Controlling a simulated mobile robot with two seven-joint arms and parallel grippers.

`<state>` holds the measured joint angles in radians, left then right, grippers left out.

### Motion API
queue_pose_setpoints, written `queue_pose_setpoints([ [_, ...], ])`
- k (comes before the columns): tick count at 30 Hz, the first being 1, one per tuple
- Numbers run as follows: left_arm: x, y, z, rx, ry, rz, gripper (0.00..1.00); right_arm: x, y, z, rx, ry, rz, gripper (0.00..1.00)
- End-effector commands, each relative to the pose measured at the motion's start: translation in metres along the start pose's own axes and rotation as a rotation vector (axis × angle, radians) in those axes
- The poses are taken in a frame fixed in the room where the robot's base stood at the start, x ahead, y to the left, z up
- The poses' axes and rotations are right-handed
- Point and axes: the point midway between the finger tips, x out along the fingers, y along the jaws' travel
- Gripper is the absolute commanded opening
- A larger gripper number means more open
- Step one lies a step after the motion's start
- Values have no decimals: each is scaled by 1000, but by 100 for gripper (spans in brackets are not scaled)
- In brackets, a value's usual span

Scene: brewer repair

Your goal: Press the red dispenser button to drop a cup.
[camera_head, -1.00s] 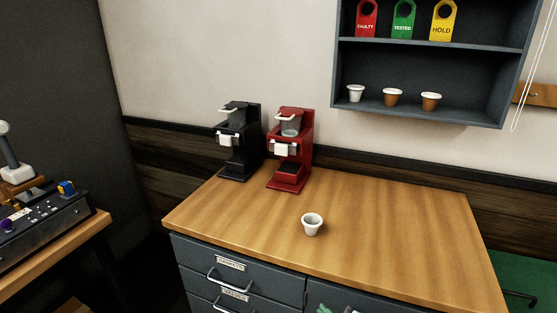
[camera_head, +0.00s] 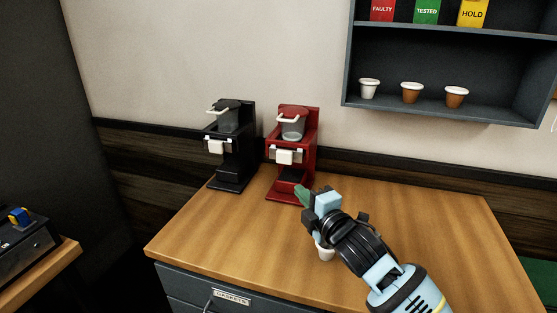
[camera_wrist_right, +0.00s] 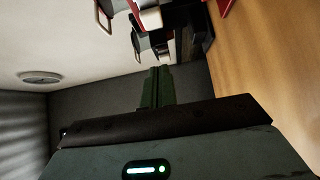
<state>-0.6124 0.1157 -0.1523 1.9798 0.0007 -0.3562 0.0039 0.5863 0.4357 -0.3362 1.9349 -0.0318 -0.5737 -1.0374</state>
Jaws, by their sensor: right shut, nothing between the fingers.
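No red dispenser button can be made out in these views. A red brewer (camera_head: 306,150) and a black brewer (camera_head: 240,150) stand side by side at the back of the wooden counter. A white cup (camera_head: 325,253) stands on the counter, partly hidden behind my right arm. My right gripper (camera_head: 303,194) is shut and empty, in front of the red brewer's base in the head view; whether it touches the brewer cannot be told. Its green fingers (camera_wrist_right: 157,88) are together in the right wrist view, pointing towards the brewers. My left gripper is not in view.
A dark wall shelf (camera_head: 385,110) holds a white cup (camera_head: 369,88) and two brown cups (camera_head: 411,92), with coloured tags above. The counter (camera_head: 440,230) is clear on the right. Another bench (camera_head: 50,262) stands at the left.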

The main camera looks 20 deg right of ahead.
Motion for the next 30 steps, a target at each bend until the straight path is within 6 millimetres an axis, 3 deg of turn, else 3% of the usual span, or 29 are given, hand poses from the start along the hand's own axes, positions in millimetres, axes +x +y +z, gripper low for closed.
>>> queue_pose_setpoints([
  [17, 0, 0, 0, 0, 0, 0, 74, 8, 2, 0, -2, -1, 3, 0],
  [30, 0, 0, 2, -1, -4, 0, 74, 71, 2, 0, -1, 0, 2, 0],
])
